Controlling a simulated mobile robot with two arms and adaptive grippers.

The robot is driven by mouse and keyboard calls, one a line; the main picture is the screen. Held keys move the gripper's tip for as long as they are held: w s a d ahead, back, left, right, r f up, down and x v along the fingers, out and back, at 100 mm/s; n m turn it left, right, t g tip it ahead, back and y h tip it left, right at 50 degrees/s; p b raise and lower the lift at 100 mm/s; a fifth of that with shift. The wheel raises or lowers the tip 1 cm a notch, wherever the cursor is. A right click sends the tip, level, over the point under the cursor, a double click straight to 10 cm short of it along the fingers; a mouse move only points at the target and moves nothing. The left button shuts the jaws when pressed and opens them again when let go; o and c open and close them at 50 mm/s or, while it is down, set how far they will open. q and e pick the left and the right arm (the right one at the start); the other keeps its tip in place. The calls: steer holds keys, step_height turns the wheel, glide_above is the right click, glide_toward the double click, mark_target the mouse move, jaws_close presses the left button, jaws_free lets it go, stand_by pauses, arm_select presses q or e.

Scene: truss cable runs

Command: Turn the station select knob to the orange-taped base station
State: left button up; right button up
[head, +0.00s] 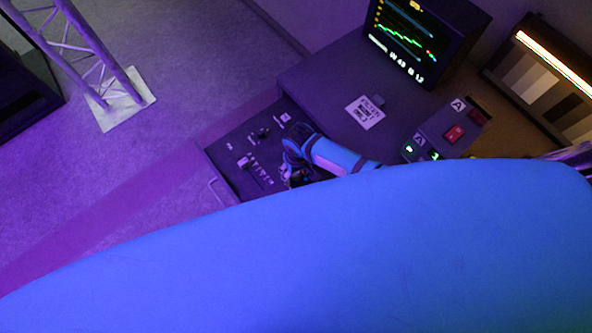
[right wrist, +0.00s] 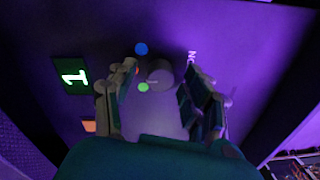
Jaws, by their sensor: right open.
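In the right wrist view a grey round knob (right wrist: 160,73) stands on a dark panel, partly blurred by a pale haze. Blue (right wrist: 141,48) and green (right wrist: 143,87) dots show beside it, with a small red one between them. My right gripper (right wrist: 161,84) is open, one finger on each side of the knob; I cannot tell whether they touch it. An orange patch (right wrist: 89,126) lies left of the fingers. In the head view my right gripper (head: 296,166) is over the dark control panel (head: 226,166), and the knob cannot be made out. My left gripper is not in view.
A green lit "1" display (right wrist: 72,76) is left of the gripper. Small controls (head: 262,133) sit on the panel. A monitor (head: 425,38) and a box with a red button (head: 453,133) stand farther right. My large blue arm link hides the lower head view.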

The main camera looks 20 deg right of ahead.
step_height(320, 180, up, 12)
steer(key=shift+d, duration=0.25)
stand_by(0.4)
